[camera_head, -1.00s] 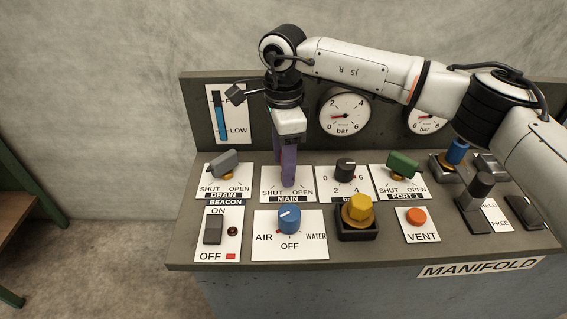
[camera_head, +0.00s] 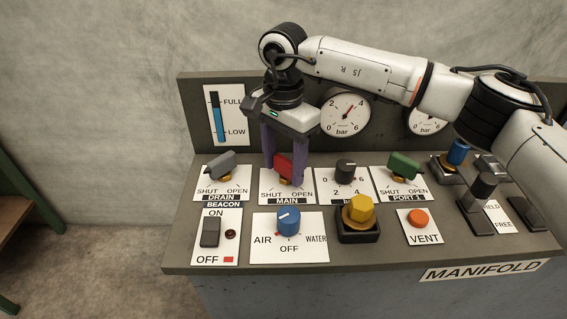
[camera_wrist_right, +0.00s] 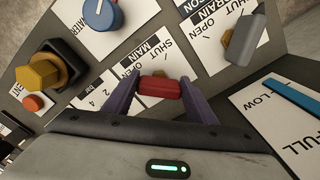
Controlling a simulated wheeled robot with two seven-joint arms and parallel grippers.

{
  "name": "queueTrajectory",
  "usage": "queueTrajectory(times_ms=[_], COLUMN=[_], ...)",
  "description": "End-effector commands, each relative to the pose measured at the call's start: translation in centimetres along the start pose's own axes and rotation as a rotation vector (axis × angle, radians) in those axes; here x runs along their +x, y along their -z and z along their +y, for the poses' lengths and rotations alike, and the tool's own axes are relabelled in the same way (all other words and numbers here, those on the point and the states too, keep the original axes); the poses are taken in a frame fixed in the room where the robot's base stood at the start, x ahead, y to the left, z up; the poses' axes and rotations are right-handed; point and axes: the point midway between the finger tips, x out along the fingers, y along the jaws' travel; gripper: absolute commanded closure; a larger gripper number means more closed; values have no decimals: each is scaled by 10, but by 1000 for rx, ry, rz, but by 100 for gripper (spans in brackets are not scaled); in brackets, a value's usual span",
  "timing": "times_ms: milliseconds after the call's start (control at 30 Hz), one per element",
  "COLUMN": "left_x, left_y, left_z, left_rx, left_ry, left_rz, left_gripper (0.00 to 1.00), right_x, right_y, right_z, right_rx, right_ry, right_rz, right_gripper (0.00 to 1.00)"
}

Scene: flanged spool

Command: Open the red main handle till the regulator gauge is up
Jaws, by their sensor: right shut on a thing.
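The red main handle (camera_head: 284,167) sits on the MAIN plate (camera_head: 273,193), marked SHUT and OPEN. My right gripper (camera_head: 284,175) reaches down over it with its purple fingers on either side, shut on it. In the right wrist view the red handle (camera_wrist_right: 159,88) lies crosswise between the fingertips (camera_wrist_right: 160,90). Behind, a round bar gauge (camera_head: 345,113) has its needle pointing to the upper right, near 4. A second bar gauge (camera_head: 427,122) is partly hidden by my arm. Which one is the regulator gauge is not labelled. My left gripper is not in view.
A grey drain handle (camera_head: 221,165) stands left of MAIN. A black regulator knob (camera_head: 346,168) and a green PORT 1 handle (camera_head: 404,166) stand to the right. A blue selector (camera_head: 288,221) and yellow knob (camera_head: 361,208) are in front. The FULL/LOW level gauge (camera_head: 227,115) is behind.

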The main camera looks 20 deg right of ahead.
Motion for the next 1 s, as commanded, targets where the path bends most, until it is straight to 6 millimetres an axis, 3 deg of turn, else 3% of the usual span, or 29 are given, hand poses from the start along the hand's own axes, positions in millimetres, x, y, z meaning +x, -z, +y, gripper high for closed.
queueTrajectory(times_ms=[367,400,500,833,1000], left_x=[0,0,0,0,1], left_y=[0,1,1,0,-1], left_z=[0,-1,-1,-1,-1], left_rx=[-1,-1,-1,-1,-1], left_ry=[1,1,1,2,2], left_rz=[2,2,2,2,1], left_gripper=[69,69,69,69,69], right_x=[-2,-2,-2,-3,-23], right_y=[0,0,0,0,0], right_z=[-1,-1,-1,0,-1], right_rx=[-10,-10,-10,-7,-7], right_ry=[5,5,4,2,6], right_rz=[0,0,0,1,2], right_gripper=[71,47,30,30,30])
